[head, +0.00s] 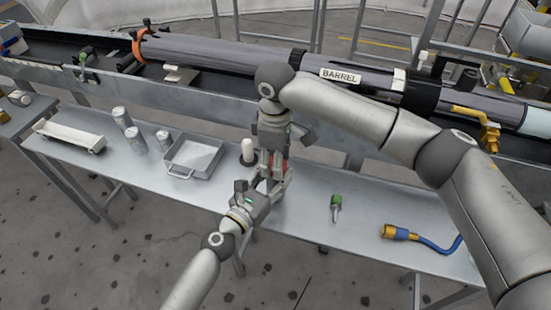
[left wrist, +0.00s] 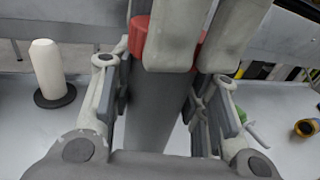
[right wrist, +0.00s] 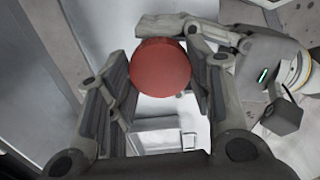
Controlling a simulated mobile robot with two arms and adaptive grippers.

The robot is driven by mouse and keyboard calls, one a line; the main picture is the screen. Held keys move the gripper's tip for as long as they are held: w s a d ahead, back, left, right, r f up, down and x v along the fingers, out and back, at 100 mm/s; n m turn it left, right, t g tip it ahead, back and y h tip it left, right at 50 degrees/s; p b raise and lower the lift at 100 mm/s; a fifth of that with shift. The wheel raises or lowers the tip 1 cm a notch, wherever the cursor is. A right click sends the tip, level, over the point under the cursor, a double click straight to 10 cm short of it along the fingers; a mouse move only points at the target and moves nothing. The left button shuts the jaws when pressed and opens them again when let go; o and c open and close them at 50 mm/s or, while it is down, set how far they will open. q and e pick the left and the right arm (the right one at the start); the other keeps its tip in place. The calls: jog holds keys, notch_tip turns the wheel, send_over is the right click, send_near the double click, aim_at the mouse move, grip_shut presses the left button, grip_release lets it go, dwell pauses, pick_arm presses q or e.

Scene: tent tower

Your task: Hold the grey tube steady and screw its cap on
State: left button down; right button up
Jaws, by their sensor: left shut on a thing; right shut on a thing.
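The grey tube (left wrist: 155,110) stands between the fingers of my left gripper (head: 270,184), which is shut on it. The red cap (right wrist: 160,66) is at the tube's top end, seen from above in the right wrist view. It also shows in the left wrist view (left wrist: 140,36). My right gripper (head: 276,160) comes down from above and is shut on the cap. The fingers partly hide the cap and the tube's top, so I cannot tell how far the cap sits on the thread. In the head view the two grippers hide most of the tube.
The steel bench has a white cylinder on a dark base (head: 248,152) close by. A metal tray (head: 194,158), grey cans (head: 134,138) and a white holder (head: 70,136) are to the left. A green-topped part (head: 336,205) and a yellow-blue connector (head: 400,233) lie to the right. The long barrel (head: 230,55) runs behind.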

jog(key=m, duration=1)
jog(key=shift+a+m, duration=0.1)
jog(key=shift+m, duration=0.3)
jog(key=m, duration=0.5)
jog(key=shift+m, duration=0.3)
jog(key=m, duration=0.5)
jog(key=shift+m, duration=0.4)
jog(key=m, duration=0.6)
jog(key=shift+m, duration=0.3)
jog(key=shift+o, duration=0.2)
jog(key=m, duration=0.4)
jog(key=shift+m, duration=0.4)
jog(key=m, duration=0.3)
jog(key=o, duration=0.7)
